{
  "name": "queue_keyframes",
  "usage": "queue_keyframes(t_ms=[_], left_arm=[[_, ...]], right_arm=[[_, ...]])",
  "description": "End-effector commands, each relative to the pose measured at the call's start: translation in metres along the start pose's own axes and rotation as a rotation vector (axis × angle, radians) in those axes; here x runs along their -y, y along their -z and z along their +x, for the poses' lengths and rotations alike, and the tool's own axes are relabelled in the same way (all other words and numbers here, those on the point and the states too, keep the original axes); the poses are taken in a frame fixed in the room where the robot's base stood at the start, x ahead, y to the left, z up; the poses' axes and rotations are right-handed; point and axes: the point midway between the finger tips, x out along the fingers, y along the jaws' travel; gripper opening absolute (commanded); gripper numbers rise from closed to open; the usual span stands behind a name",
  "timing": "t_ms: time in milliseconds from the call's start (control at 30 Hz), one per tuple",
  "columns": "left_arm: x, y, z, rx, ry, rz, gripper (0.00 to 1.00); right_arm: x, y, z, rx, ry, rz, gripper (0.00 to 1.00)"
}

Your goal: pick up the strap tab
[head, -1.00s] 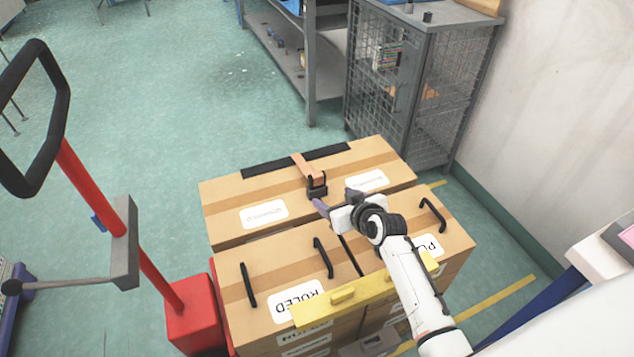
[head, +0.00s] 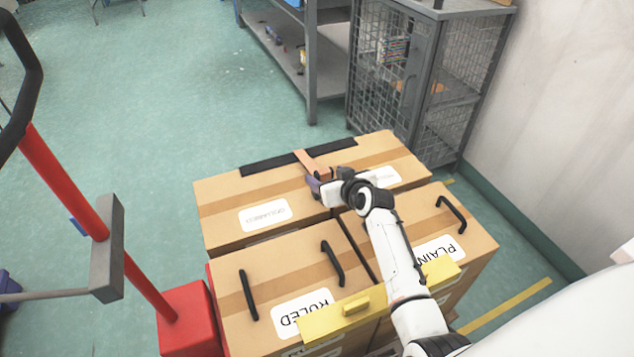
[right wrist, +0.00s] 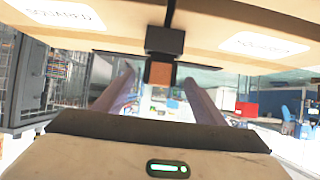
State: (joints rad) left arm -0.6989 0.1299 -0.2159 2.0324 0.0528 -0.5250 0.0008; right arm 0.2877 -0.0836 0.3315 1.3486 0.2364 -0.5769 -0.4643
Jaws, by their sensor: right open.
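The strap tab shows as a brown-orange strap (head: 312,161) lying across the black strip on the far box. In the right wrist view a black block (right wrist: 165,40) with a brown end (right wrist: 161,73) sits at the box edge. My right gripper (head: 325,180) is at the near end of the strap and hides the black part there in the head view. Its purple fingers are open. In the right wrist view the brown end appears between the gripper's two fingers (right wrist: 158,80); whether they touch it I cannot tell. My left gripper is not in view.
The far box (head: 225,195) stands behind a box marked RULED (head: 290,255) and one marked PLAIN (head: 415,215), both with black handles. A yellow bracket (head: 335,320) lies across their front. A red post (head: 70,200) stands left; a mesh cabinet (head: 385,85) stands behind.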

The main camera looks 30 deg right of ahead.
Motion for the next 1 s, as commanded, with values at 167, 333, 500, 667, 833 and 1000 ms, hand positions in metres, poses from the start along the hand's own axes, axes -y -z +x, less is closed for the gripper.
queue_keyframes(t_ms=[167,333,500,667,833,1000], left_arm=[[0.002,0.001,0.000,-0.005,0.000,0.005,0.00],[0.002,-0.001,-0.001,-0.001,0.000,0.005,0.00],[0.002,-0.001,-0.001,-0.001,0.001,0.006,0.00],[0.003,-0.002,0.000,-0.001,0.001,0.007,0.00],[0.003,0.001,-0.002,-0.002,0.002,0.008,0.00],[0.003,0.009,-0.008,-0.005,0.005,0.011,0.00]], right_arm=[[-0.002,-0.001,0.002,0.000,-0.003,0.000,0.64],[-0.002,-0.001,0.002,0.000,-0.003,0.000,0.51],[-0.002,-0.001,0.002,0.001,-0.002,0.000,0.22],[-0.002,-0.001,0.002,0.000,-0.003,0.000,0.18],[-0.002,0.006,-0.002,-0.002,-0.003,-0.001,0.18],[-0.002,0.034,-0.016,-0.005,-0.003,-0.003,0.18]])
